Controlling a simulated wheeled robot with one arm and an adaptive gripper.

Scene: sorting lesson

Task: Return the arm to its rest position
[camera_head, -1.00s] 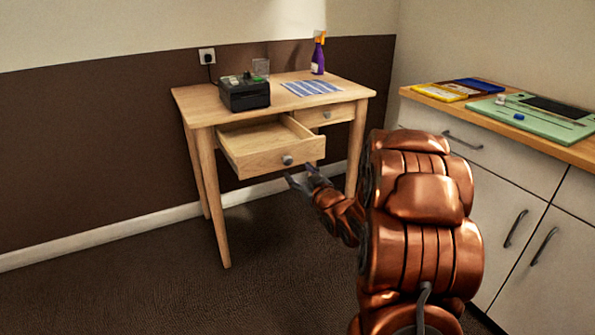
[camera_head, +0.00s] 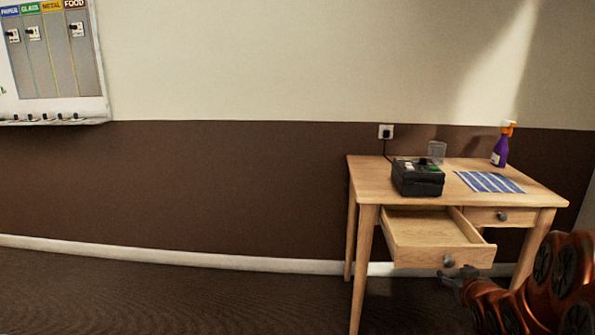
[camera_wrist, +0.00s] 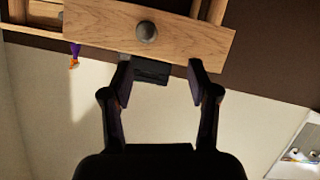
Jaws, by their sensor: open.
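My gripper (camera_head: 460,277) is at the lower right of the head view, at the end of my copper-coloured arm. It is just below and in front of the open left drawer (camera_head: 428,252) of the wooden desk. In the wrist view, which is upside down, my gripper (camera_wrist: 160,80) has its two fingers spread apart with nothing between them. The drawer's round knob (camera_wrist: 147,32) lies beyond the fingertips there, apart from them. Part of my arm is cut off by the right edge of the head view.
The wooden desk (camera_head: 375,172) carries a black box device (camera_head: 417,178), a clear cup (camera_head: 437,151), a blue striped cloth (camera_head: 490,182) and a purple spray bottle (camera_head: 500,149). The right drawer (camera_head: 490,216) is shut. A sorting board (camera_head: 60,60) hangs at the upper left. The floor at left is clear.

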